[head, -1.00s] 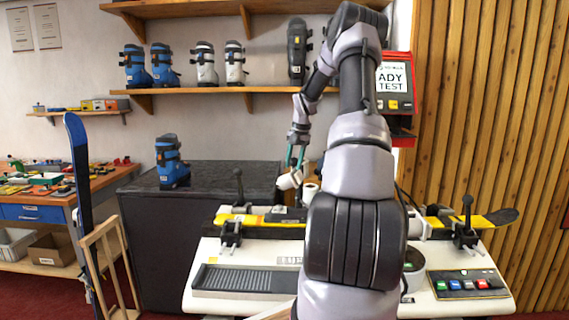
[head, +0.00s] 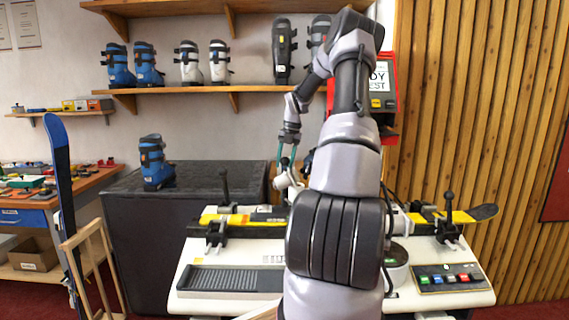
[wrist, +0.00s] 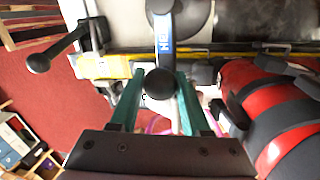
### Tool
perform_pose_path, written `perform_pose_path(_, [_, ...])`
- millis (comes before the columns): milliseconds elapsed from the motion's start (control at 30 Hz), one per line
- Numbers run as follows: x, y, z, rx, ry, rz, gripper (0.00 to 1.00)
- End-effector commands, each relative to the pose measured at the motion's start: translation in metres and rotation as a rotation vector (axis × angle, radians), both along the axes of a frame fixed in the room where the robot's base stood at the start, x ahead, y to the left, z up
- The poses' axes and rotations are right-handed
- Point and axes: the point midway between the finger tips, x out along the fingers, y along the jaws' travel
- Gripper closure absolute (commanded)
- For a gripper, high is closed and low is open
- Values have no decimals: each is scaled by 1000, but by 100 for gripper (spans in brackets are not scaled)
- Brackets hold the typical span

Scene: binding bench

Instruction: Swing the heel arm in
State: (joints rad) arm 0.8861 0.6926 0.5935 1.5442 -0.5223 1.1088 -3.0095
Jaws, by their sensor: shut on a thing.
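The heel arm is a pale lever (head: 284,179) at the middle of the bench machine, behind the mounted ski. My own arm hides the middle of the machine in the head view.
A yellow and black ski (head: 240,219) lies along the machine, with black-knobbed clamp levers (head: 224,188) (head: 448,204) at both sides. A red and black object (wrist: 268,112) is close right of my fingers in the wrist view. A blue boot (head: 156,163) stands on the dark cabinet (head: 150,230).

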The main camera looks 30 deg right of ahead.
Motion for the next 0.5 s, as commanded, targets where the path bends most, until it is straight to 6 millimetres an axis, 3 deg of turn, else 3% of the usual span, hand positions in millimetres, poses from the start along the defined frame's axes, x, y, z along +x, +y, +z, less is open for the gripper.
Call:
perform_pose_path(67, [-1,-4,0,-5,-2,-2,100])
perform_pose_path(100, [-1,-4,0,-6,-1,-2,49])
perform_pose_path(167, [-1,-4,0,-6,-1,-2,26])
perform_pose_path(500, [0,-2,1,-3,-1,-2,24])
